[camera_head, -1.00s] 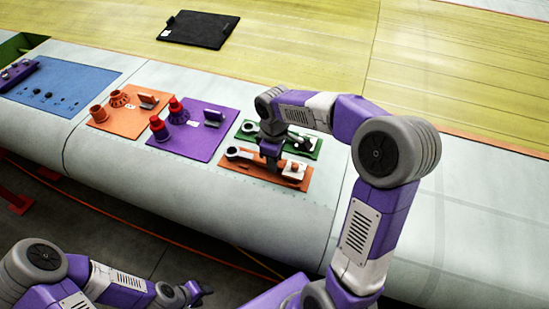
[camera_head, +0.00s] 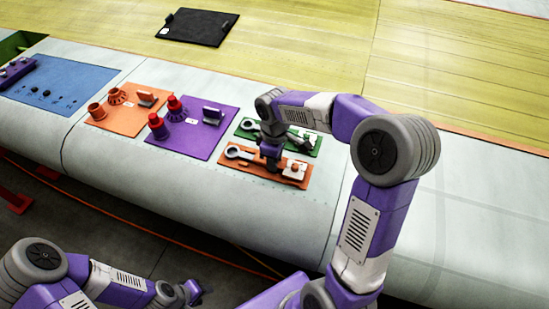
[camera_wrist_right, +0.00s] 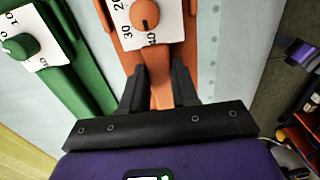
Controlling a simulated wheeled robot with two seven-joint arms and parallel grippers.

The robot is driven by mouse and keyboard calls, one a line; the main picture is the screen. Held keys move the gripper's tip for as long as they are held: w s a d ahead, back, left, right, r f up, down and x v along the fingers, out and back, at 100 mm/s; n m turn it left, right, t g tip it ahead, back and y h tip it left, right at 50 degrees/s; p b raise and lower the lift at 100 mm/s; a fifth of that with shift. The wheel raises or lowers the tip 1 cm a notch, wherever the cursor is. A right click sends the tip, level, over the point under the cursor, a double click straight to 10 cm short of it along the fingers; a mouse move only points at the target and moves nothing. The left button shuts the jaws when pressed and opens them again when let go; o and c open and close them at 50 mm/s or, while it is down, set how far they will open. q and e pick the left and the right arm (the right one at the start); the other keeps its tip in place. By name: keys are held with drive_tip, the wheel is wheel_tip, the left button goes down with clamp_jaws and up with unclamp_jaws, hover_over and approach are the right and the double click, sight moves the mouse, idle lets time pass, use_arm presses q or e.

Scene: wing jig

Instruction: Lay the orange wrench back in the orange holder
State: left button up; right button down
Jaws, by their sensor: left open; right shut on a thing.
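The orange holder (camera_head: 290,182) is a flat orange plate on the pale wing surface, with an orange knob on a white dial (camera_wrist_right: 146,18) at its right end. The wrench (camera_head: 232,152) lies along the plate, its grey ring end at the left. My right gripper (camera_head: 270,160) is above the middle of the holder. In the right wrist view its fingers are shut on the wrench's orange handle (camera_wrist_right: 162,92). Whether the wrench touches the plate I cannot tell. My left gripper (camera_head: 196,293) is open, low and away from the wing.
A green holder (camera_head: 312,150) with another wrench lies just behind the orange one. A purple board (camera_head: 196,148) and an orange board (camera_head: 122,126) with red and orange parts stand to the left. A blue panel (camera_head: 70,85) and a black tray (camera_head: 200,28) are further off.

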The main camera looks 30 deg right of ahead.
drive_tip(key=c, duration=0.8)
unclamp_jaws()
wheel_tip(320, 180, up, 8)
drive_tip(key=shift+f+p, duration=0.2)
drive_tip(key=shift+p, duration=0.35)
drive_tip(key=shift+r, duration=0.1)
